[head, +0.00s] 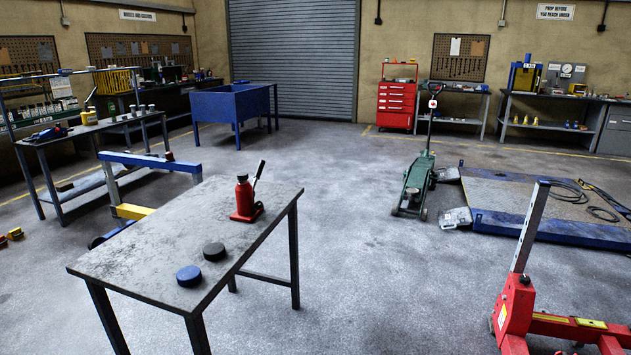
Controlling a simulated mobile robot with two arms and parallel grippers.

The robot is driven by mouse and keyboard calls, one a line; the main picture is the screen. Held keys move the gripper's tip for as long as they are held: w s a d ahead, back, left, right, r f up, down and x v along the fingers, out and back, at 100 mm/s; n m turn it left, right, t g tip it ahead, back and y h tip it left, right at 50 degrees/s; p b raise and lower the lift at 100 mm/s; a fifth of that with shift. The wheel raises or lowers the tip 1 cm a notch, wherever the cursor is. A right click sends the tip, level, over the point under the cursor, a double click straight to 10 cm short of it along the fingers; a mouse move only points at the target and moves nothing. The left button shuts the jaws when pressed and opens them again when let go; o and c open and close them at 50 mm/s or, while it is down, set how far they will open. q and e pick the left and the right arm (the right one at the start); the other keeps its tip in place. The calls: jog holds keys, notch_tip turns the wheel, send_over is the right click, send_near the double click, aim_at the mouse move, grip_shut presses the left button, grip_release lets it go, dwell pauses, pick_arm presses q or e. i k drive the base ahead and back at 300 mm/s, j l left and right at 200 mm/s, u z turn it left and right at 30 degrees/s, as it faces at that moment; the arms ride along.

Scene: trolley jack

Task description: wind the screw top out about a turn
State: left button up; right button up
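A small red bottle jack (245,200) stands upright on the grey metal table (150,240), near its far right edge. A dark screw top (242,178) shows at the head of the jack. How far it is wound out is too small to tell. A dark handle or lever (259,172) slants up to the right beside it. Neither of my grippers is in view, and nothing is seen touching the jack.
A black round pad (214,251) and a blue round pad (189,276) lie on the table's near right part; its left part is clear. A green trolley jack (415,186) and red lifting equipment (515,305) stand to the right. Open floor lies between.

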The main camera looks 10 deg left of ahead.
aim_at(242, 176)
jog(key=i+u, duration=0.25)
jog(key=i, duration=0.2)
jog(key=i+l+u, duration=0.2)
jog(key=i, duration=0.3)
jog(key=i+u, duration=0.25)
jog(key=i, duration=0.2)
